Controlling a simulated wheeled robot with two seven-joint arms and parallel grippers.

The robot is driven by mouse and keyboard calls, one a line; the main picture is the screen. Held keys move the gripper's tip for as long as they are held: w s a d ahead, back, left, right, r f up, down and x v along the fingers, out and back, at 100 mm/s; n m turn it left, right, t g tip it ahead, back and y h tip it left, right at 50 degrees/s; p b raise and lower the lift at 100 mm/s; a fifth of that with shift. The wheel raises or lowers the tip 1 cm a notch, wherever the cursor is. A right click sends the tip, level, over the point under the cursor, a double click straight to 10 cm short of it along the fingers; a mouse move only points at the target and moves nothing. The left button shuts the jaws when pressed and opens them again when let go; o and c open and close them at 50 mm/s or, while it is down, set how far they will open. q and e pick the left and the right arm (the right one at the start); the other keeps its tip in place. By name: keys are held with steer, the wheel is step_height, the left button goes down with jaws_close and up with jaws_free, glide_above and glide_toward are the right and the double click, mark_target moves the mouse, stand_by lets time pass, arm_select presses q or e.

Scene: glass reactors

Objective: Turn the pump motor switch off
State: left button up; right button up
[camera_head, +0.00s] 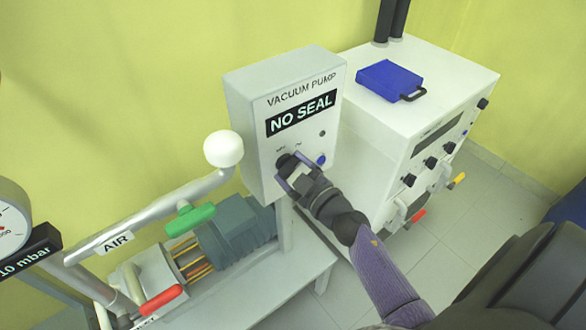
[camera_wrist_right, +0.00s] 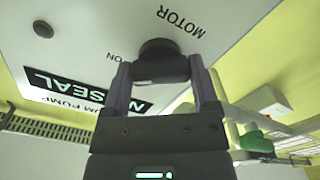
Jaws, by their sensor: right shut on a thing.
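The vacuum pump control box (camera_head: 240,100) is a pale grey box with a black "NO SEAL" display (camera_head: 300,113). The dark round motor switch (camera_head: 283,160) sits low on its front face, at the left. In the right wrist view the motor switch (camera_wrist_right: 160,46) shows beside the word "MOTOR", with the letters "ON" near it. My right gripper (camera_head: 293,174) is shut on the switch, one finger on each side, as the wrist view of the gripper (camera_wrist_right: 160,68) also shows. The switch's exact setting cannot be told. My left gripper is out of view.
An air pipe (camera_head: 150,212) with a white ball end and a green handle (camera_head: 190,220) is at the left, above the pump (camera_head: 235,240). A white cabinet (camera_head: 385,140) with a blue case (camera_head: 389,80) stands at right.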

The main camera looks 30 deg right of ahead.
steer(key=n, duration=0.2)
steer(key=shift+n, duration=0.3)
steer(key=n, duration=0.3)
steer(key=shift+n, duration=0.3)
steer(key=shift+n+b, duration=0.4)
steer(key=shift+n, duration=0.7)
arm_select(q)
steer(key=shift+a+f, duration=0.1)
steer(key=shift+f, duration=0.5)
arm_select(e)
steer(key=shift+n, duration=1.2)
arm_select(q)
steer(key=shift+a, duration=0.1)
arm_select(e)
steer(key=o, duration=1.1)
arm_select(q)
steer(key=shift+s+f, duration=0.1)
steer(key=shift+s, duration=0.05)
arm_select(e)
steer(key=s, duration=1)
steer(key=shift+d, duration=0.35)
